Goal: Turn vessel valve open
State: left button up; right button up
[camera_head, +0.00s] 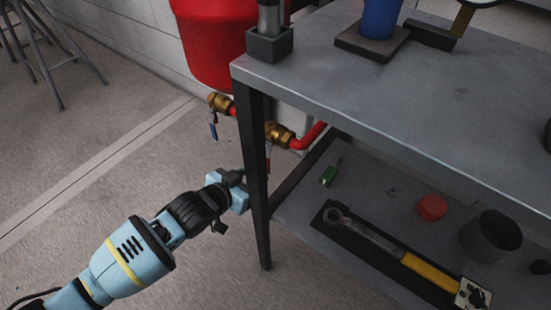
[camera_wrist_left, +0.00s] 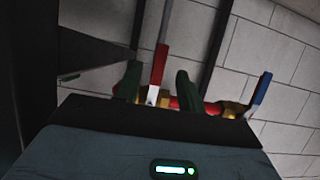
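The red vessel (camera_head: 215,45) stands behind the table in the head view. Below it, a red pipe carries a brass valve with a blue lever (camera_head: 213,128) and a brass valve (camera_head: 279,135) with a red lever (camera_head: 268,158). My left gripper (camera_head: 238,178) is low beside the table leg, partly hidden by it. In the left wrist view its two dark green fingers (camera_wrist_left: 157,84) are apart, and the red lever (camera_wrist_left: 159,67) shows between them, with gaps on both sides. Whether it lies fully between them in depth is unclear. The blue lever (camera_wrist_left: 261,90) is to the right. My right gripper is out of view.
The grey table (camera_head: 400,85) stands close on the right, its dark front leg (camera_head: 256,180) next to my left gripper. Its lower shelf (camera_head: 345,265) holds a wrench (camera_head: 375,240), a red cap (camera_head: 432,207) and a grey cup (camera_head: 490,236).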

aim_at(268, 165)
pick_arm(q)
jog(key=b+x, duration=0.1)
jog(key=x, duration=0.1)
jog(key=b+x, duration=0.1)
jog(key=x, duration=0.1)
jog(key=b+x, duration=0.1)
jog(key=x, duration=0.1)
jog(key=shift+w+d+r+b, duration=0.2)
jog(key=shift+w+d+b, duration=0.1)
jog(key=shift+w+b, duration=0.1)
jog(key=shift+b+x, duration=0.4)
jog(key=shift+x, duration=0.4)
jog(key=shift+r, duration=0.15)
jog(key=c, duration=0.7)
grip_shut()
